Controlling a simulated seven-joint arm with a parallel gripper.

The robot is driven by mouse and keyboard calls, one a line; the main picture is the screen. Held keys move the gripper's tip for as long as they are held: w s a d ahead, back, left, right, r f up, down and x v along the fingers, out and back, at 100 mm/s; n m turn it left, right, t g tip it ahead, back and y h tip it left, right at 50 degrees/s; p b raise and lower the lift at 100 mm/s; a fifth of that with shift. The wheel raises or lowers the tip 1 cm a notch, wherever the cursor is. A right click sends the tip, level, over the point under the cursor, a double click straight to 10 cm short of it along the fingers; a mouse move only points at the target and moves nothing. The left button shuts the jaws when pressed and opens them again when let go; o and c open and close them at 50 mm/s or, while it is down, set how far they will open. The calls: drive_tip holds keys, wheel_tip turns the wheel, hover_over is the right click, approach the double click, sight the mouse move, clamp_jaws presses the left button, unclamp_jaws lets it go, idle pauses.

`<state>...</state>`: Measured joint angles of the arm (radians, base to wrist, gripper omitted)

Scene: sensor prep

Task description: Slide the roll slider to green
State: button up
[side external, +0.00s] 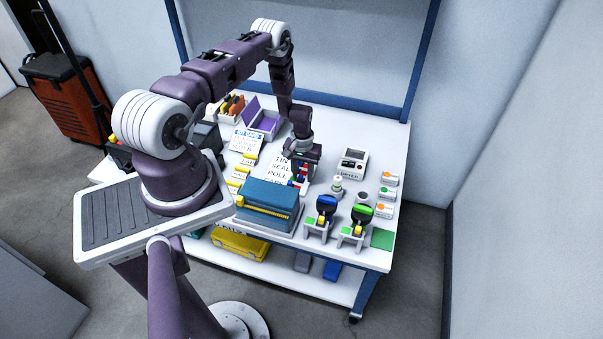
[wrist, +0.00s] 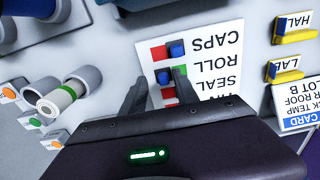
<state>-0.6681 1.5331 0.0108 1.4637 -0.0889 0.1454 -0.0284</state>
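The slider panel is a white card (wrist: 232,65) with black labels, upside down in the wrist view; it also shows in the side view (side external: 282,162). The roll slider's blue knob (wrist: 163,77) sits at the left of its row, with a green patch (wrist: 181,71) showing to its right. My gripper (wrist: 160,79) is open, with one finger left of the roll knob and one to its right, near the green patch. Contact with the knob cannot be told. In the side view my gripper (side external: 299,182) is low over the panel and hides part of it.
The caps slider's blue knob (wrist: 177,49) stands just beyond, with red showing to its left. The seal row is partly hidden by my gripper. A teal box (side external: 268,196) stands close in front. White cylinders (wrist: 62,98) lie left in the wrist view.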

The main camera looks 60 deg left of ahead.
sight(302, 176)
wheel_tip(302, 176, up, 7)
drive_tip(key=shift+r, duration=0.1)
idle(0.3)
drive_tip(key=w+d+r+m+t, duration=0.15)
drive_tip(key=d+r, duration=0.25)
drive_tip(key=r, duration=0.6)
drive_tip(key=w+d+r+m, duration=0.1)
drive_tip(key=w+d+r, duration=0.15)
drive_tip(key=r, duration=0.75)
drive_tip(key=w+d+r+m+t, duration=0.1)
drive_tip(key=d+r, duration=0.3)
drive_tip(key=r, duration=0.6)
drive_tip(key=s+d+r+m+t, duration=0.1)
drive_tip(key=s+d+r+m, duration=0.1)
drive_tip(key=s+d+r, duration=0.7)
drive_tip(key=s+d+r+m+t, duration=0.1)
drive_tip(key=s+d+r, duration=0.2)
drive_tip(key=s, duration=0.5)
drive_tip(key=s+d+r+m+t, duration=0.1)
drive_tip(key=s+d+r+m, duration=0.1)
drive_tip(key=s, duration=0.5)
drive_tip(key=shift+s+d+r, duration=0.4)
drive_tip(key=shift+d+r, duration=0.3)
drive_tip(key=shift+d, duration=0.15)
drive_tip(key=shift+m, duration=0.25)
